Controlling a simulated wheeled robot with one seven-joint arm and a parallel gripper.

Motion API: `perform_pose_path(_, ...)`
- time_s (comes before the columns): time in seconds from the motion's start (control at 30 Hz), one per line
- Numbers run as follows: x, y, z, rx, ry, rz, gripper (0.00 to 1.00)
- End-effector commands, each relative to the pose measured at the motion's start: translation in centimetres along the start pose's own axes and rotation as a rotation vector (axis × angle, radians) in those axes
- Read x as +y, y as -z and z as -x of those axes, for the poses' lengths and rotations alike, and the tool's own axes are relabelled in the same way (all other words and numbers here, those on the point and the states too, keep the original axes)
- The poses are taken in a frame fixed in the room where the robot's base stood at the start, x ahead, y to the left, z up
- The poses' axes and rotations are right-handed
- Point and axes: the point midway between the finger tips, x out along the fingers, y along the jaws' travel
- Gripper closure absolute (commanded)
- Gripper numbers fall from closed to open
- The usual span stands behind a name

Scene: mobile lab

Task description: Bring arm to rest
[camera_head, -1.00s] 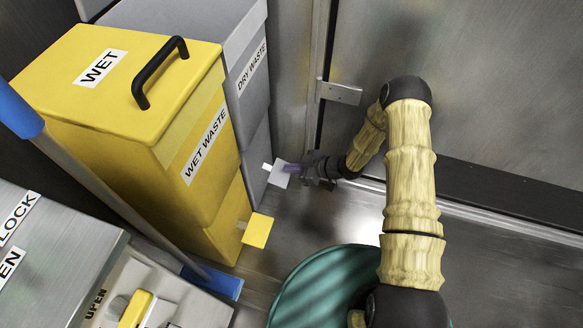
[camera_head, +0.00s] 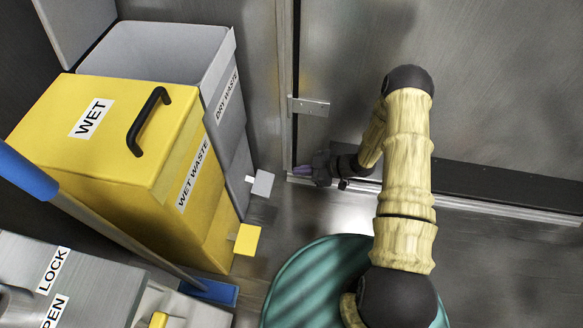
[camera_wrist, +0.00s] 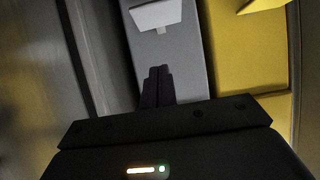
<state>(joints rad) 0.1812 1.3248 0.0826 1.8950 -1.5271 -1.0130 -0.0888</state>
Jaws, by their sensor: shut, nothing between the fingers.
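My gripper (camera_head: 312,172) is at the end of my wood-textured arm, low in front of the metal wall in the head view. It is right of the bins and apart from them. In the wrist view its fingers (camera_wrist: 158,84) are together with nothing between them. Behind the fingers in that view are the grey bin's front and its pale pedal. My arm is bent, with its elbow high and its forearm reaching down and left.
A yellow wet waste bin (camera_head: 127,165) and a grey dry waste bin (camera_head: 233,112) with its lid up stand at left. Their pedals, yellow (camera_head: 246,240) and grey (camera_head: 263,183), stick out. A blue-handled pole (camera_head: 22,172) leans at far left.

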Motion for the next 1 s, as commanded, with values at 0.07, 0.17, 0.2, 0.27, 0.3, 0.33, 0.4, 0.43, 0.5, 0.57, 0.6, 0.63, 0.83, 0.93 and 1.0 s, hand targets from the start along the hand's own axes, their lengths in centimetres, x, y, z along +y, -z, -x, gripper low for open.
perform_pose_path(0.07, 0.0, 0.0, 0.2, 0.000, 0.000, 0.000, 1.00)
perform_pose_path(0.17, -0.1, 0.0, 0.1, 0.000, 0.002, 0.001, 1.00)
perform_pose_path(0.2, -0.1, 0.0, 0.1, 0.000, 0.002, 0.001, 1.00)
perform_pose_path(0.27, -0.1, 0.0, 0.1, 0.000, 0.002, 0.001, 1.00)
perform_pose_path(0.3, 0.0, 0.0, 0.1, 0.000, 0.001, 0.001, 1.00)
perform_pose_path(0.33, 0.0, -0.1, 0.1, 0.000, 0.000, 0.000, 1.00)
perform_pose_path(0.4, 0.0, -0.1, 0.2, -0.001, 0.000, 0.000, 1.00)
perform_pose_path(0.43, 0.0, -0.1, 0.2, -0.001, 0.000, 0.000, 1.00)
perform_pose_path(0.5, 0.0, -0.1, 0.2, -0.001, 0.000, 0.000, 1.00)
perform_pose_path(0.57, 0.0, -0.1, 0.2, -0.001, -0.001, 0.000, 1.00)
perform_pose_path(0.6, 0.1, 0.1, 0.2, -0.005, -0.004, 0.000, 1.00)
perform_pose_path(0.63, 0.3, 0.2, 0.4, -0.010, -0.008, 0.000, 1.00)
perform_pose_path(0.83, 3.0, 2.6, 2.7, -0.123, -0.106, -0.016, 1.00)
perform_pose_path(0.93, 5.0, 4.5, 5.0, -0.219, -0.195, -0.043, 1.00)
perform_pose_path(1.0, 6.2, 6.0, 6.8, -0.286, -0.261, -0.071, 1.00)
